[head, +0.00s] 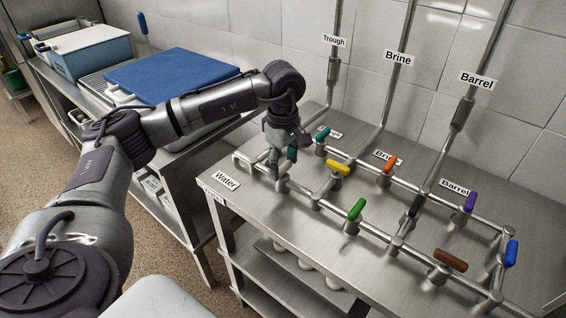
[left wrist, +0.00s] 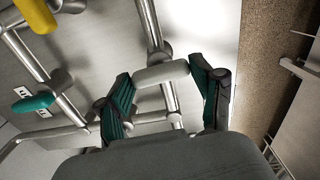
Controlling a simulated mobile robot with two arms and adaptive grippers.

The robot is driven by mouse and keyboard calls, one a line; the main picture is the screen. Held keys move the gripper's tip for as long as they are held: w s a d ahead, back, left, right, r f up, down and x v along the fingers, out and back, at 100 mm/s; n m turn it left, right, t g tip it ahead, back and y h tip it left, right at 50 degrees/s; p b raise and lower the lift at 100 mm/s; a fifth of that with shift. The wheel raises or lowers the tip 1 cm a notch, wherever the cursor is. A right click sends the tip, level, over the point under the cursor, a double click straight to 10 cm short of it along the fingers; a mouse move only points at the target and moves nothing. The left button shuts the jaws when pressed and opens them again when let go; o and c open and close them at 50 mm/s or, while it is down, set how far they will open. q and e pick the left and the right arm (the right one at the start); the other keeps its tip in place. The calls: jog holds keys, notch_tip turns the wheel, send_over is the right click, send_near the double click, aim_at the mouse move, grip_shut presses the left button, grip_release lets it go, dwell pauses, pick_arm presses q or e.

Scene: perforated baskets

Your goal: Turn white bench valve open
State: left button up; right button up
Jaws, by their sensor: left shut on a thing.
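The white valve handle (left wrist: 161,73) lies between the two fingers of my left gripper (left wrist: 165,88) in the left wrist view. The handle lies roughly across the pipe under it. The fingers have teal pads and are closed on its two ends. In the head view my left gripper (head: 281,166) points down at the bench pipework near the "Water" label (head: 226,181), and its fingers mostly hide the handle. My right gripper is not in view.
Other handles stand close by: yellow (head: 338,168), teal (head: 323,134), green (head: 356,209), orange (head: 389,163), black (head: 416,206), purple (head: 470,202), brown (head: 450,260) and blue (head: 511,253). Upright pipes run up the tiled wall behind. A blue board (head: 171,75) lies on the left counter.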

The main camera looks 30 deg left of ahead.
aim_at(283, 166)
pick_arm(q)
jog(key=n, duration=0.3)
jog(key=shift+n+b, duration=0.3)
jog(key=shift+b, duration=0.05)
jog(key=n, duration=0.4)
jog(key=shift+n, duration=0.3)
jog(key=n, duration=0.4)
jog(key=shift+n, duration=0.3)
jog(key=shift+r+n, duration=0.1)
jog(key=shift+n, duration=2.2)
jog(key=o, duration=1.1)
jog(key=shift+o, duration=0.2)
notch_tip(283, 166, up, 12)
